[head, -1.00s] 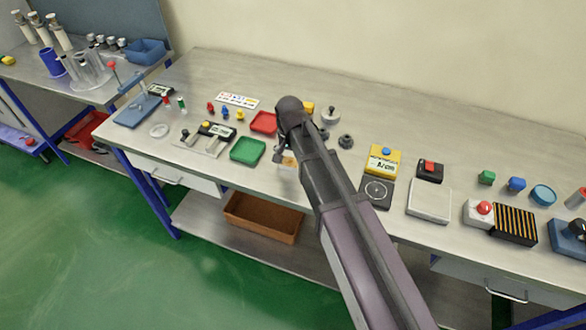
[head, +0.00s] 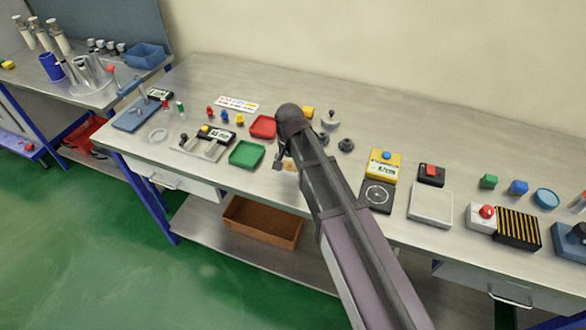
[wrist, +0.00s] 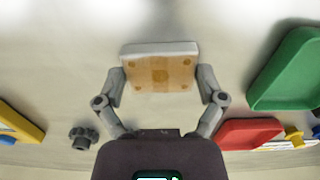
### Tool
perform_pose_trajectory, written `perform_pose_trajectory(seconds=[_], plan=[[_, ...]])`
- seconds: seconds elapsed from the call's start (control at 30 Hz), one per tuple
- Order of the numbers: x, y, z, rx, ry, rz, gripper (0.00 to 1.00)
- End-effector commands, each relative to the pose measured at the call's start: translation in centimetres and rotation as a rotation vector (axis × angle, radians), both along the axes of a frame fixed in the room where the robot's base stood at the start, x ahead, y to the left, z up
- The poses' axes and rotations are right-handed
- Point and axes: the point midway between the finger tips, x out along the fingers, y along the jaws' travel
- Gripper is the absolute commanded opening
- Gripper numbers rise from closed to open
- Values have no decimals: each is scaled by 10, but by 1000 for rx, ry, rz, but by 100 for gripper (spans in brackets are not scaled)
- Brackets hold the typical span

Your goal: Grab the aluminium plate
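A small square plate (wrist: 160,70) with a tan, spotted face and pale grey edges lies on the bench in the wrist view. It is the only plate near my gripper; whether it is aluminium I cannot tell. In the head view only a tan bit of it (head: 289,165) shows beside my arm. My gripper (wrist: 161,82) is open, with one finger at each side of the plate. The gaps to its sides look very small; contact cannot be told. In the head view my gripper (head: 281,161) is partly hidden by my arm.
A green tray (head: 247,154) and a red tray (head: 262,127) stand left of my gripper. A dark knob (head: 346,145) and a yellow device (head: 384,166) are to the right. Bare bench lies around the plate.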

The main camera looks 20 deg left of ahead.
Motion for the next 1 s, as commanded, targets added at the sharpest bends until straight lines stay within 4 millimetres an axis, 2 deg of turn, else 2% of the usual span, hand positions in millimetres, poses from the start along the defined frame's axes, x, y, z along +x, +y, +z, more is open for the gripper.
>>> perform_pose_trajectory(seconds=[0.03,0.1,0.57,1.0], plan=[[0,0,0,0,0,0,50],[0,0,0,0,0,0,36],[0,0,4,0,0,0,35],[0,0,36,0,0,0,35]])
